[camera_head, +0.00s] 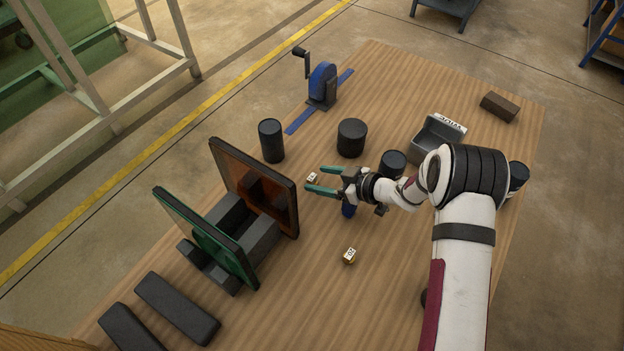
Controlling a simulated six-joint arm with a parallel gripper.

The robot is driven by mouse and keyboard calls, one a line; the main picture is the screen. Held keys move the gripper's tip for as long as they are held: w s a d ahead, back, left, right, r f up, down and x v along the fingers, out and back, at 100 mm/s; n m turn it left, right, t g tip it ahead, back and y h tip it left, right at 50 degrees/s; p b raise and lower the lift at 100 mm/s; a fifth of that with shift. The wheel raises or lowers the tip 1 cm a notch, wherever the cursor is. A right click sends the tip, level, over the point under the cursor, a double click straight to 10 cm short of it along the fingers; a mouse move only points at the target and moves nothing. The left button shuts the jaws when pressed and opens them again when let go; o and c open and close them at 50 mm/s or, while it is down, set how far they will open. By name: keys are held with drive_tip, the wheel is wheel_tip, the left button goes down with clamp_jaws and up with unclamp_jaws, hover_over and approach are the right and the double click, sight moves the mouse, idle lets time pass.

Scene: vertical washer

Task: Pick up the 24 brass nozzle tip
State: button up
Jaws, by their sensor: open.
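A small brass tip with a white label (312,178) stands on the wooden table near its middle. My gripper (312,181) is open, with green fingers pointing left. In the picture, the small tip lies between the two fingertips; I cannot tell whether either finger touches it. A second brass tip with a white label (349,256) stands alone on the table, lower and to the right. The labels are too small to read surely, so I cannot tell which one is marked 24.
An orange panel (255,187) and a green panel (205,240) stand upright at left around grey blocks. Black cylinders (271,140) (351,137) (392,164) stand behind and beside my gripper. A blue cranked device (322,84), grey bin (437,138) and brown block (500,106) are farther back.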

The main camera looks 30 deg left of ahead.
sight(312, 177)
drive_tip(key=x, duration=0.3)
drive_tip(key=shift+a+f, duration=0.2)
drive_tip(key=shift+a, duration=0.1)
clamp_jaws()
